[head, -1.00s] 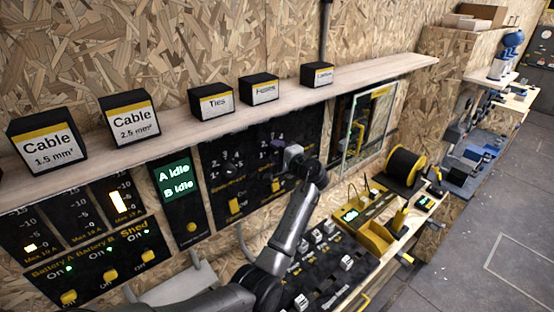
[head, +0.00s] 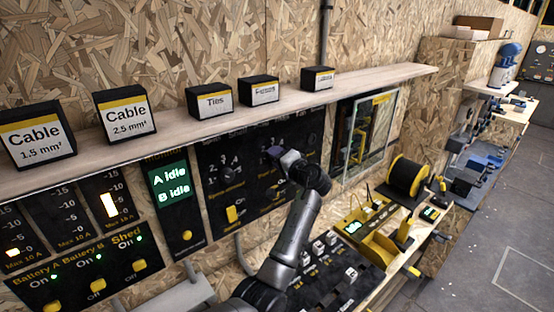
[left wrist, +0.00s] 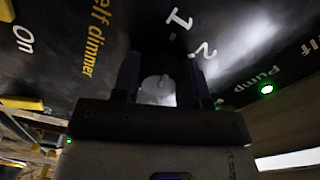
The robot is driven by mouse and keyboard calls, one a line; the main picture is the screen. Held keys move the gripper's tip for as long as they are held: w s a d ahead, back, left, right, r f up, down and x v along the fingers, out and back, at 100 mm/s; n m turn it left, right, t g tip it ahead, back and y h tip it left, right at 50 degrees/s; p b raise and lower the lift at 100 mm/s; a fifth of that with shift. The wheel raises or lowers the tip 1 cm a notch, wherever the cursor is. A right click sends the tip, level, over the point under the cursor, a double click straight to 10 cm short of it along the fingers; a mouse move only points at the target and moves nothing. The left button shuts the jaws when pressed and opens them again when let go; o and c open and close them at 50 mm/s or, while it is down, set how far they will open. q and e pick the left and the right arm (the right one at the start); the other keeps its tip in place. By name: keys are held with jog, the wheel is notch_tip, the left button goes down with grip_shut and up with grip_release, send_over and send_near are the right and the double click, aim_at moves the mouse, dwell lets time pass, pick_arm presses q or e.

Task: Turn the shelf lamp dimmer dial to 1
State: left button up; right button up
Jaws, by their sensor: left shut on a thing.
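The shelf lamp dimmer dial shows in the left wrist view as a pale round knob (left wrist: 156,88) on a black panel, with "elf dimmer" lettering and the numbers 1 and 2 beside it. My left gripper (left wrist: 160,78) has its two dark fingers on either side of the knob and is shut on it. I cannot make out which number the dial points to. In the head view my left gripper (head: 280,154) is against the black dial panel (head: 215,145) and hides the dial. My right gripper is not in view.
Another dial (head: 229,173) sits left of my gripper, above a yellow switch (head: 232,214). The wooden shelf (head: 360,88) with labelled boxes juts out above the panel. A cable reel (head: 408,175) stands on the bench at right. A green pump light (left wrist: 267,89) is lit.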

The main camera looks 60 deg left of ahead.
pick_arm(q)
jog(key=o, duration=0.9)
jog(key=shift+d, duration=0.15)
jog(key=d, duration=0.4)
jog(key=w+d, duration=0.1)
jog(key=d, duration=0.8)
jog(key=shift+w+d+r, duration=0.15)
jog(key=shift+w+d, duration=0.1)
jog(key=shift+w, duration=0.05)
